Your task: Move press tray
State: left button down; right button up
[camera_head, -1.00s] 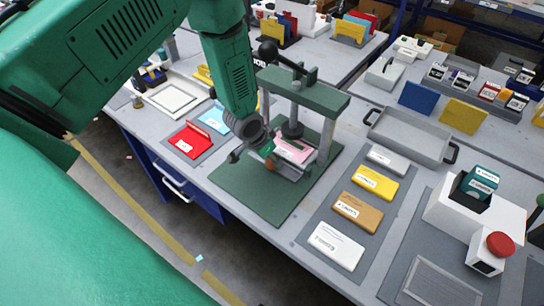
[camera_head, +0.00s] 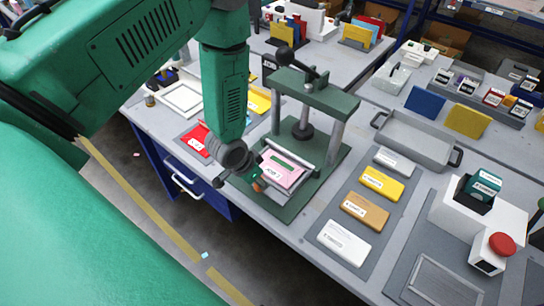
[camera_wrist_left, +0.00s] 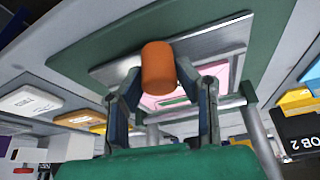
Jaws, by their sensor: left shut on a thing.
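My left gripper (camera_head: 257,181) is shut on the tray's orange handle (camera_wrist_left: 158,68) at the tray's near-left side. My right gripper is out of view.
Right of the press, a grey mat holds a white block (camera_head: 344,240), a brown block (camera_head: 365,211), a yellow block (camera_head: 382,183) and a grey block (camera_head: 395,162). A red block (camera_head: 195,140) lies to the left. An empty grey tray (camera_head: 415,140) stands behind.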

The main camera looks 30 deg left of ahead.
pick_arm(q)
jog(key=shift+s+r, duration=0.1)
jog(key=shift+s, duration=1.1)
jog(key=shift+a, duration=0.1)
jog(key=c, duration=1.2)
grip_release()
jog(key=shift+s, duration=0.1)
jog(key=v, duration=1.2)
